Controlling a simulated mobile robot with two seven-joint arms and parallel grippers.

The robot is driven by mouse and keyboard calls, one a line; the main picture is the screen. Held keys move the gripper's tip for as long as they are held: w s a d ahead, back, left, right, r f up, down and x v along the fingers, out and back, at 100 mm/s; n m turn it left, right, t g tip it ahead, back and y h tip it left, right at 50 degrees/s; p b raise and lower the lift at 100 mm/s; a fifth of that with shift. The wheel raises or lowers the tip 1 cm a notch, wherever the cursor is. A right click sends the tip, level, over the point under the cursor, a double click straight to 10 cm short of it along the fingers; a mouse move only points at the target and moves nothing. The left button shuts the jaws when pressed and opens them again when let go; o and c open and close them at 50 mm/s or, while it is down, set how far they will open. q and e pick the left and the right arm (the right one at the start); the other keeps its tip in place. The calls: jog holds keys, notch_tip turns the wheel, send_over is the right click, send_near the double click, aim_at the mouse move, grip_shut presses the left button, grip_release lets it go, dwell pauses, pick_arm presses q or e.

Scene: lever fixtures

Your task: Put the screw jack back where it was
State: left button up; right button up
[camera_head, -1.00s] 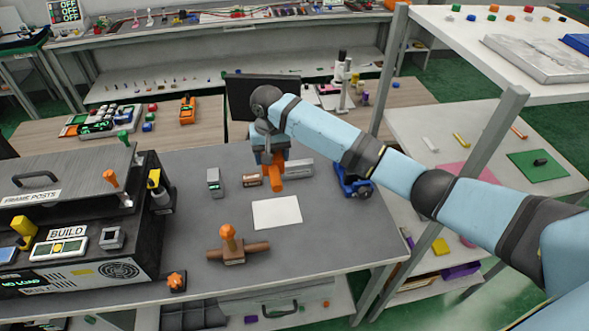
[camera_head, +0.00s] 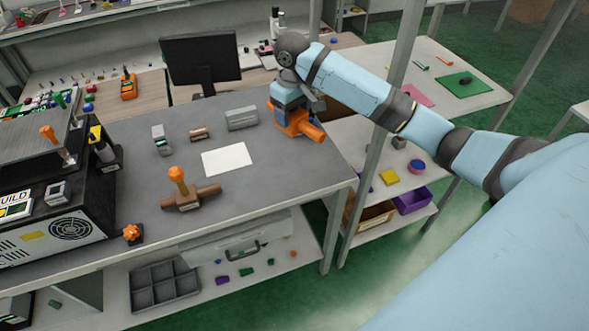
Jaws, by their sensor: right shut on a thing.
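My right gripper (camera_head: 295,106) is at the right end of the grey bench, pointing down. It is shut on an orange object (camera_head: 300,124), which I take to be the screw jack. The gripper and wrist hide its upper part, and I cannot tell whether its underside touches the bench top. A blue fixture, standing at this end of the bench in the earlier view, is now mostly hidden behind the gripper and the orange object. My left gripper is not in view.
A white sheet (camera_head: 226,160) lies mid-bench. Behind it are a grey block (camera_head: 241,118), a small brown piece (camera_head: 199,134) and a grey device (camera_head: 160,140). An orange-knobbed brown fixture (camera_head: 190,198) stands in front. A shelf post (camera_head: 385,95) rises close to my right arm.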

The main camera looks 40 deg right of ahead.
notch_tip(320, 180, down, 16)
jog(key=shift+p, duration=0.55)
jog(key=shift+f, duration=1.95)
jog(key=shift+f, duration=0.1)
jog(key=o, duration=1.2)
jog(key=shift+c, duration=0.2)
